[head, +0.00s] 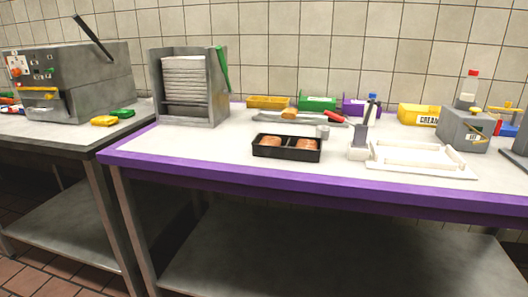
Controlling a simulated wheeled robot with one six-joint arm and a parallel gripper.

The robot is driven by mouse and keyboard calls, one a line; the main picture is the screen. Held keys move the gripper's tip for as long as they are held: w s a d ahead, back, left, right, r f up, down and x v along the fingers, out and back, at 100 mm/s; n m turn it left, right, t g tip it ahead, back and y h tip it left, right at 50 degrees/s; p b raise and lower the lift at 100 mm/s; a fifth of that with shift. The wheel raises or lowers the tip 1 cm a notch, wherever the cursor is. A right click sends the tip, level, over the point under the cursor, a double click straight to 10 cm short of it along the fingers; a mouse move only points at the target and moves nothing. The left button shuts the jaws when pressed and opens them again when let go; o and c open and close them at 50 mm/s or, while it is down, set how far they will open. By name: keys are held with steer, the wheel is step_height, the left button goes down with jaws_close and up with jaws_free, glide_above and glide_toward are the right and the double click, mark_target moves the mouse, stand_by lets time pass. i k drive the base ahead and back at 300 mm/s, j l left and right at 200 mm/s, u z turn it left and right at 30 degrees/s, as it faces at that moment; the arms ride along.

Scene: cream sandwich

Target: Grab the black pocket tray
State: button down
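The black pocket tray (287,155) sits flat on the white counter top, left of the counter's middle and near its purple front edge. It has two pockets side by side, and each holds a brown bun-like piece. Nothing covers the tray. My gripper is not in the head view, so I cannot see its state.
The purple-edged table (215,152) bears the tray. A white shallow tray (465,174) and a small upright holder (359,151) stand right of it. A grey rack (188,112) stands behind left. A small grey cup (323,132) is close behind. The counter left of the black tray is clear.

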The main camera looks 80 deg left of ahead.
mark_target(288, 151)
steer(key=u, duration=2.6)
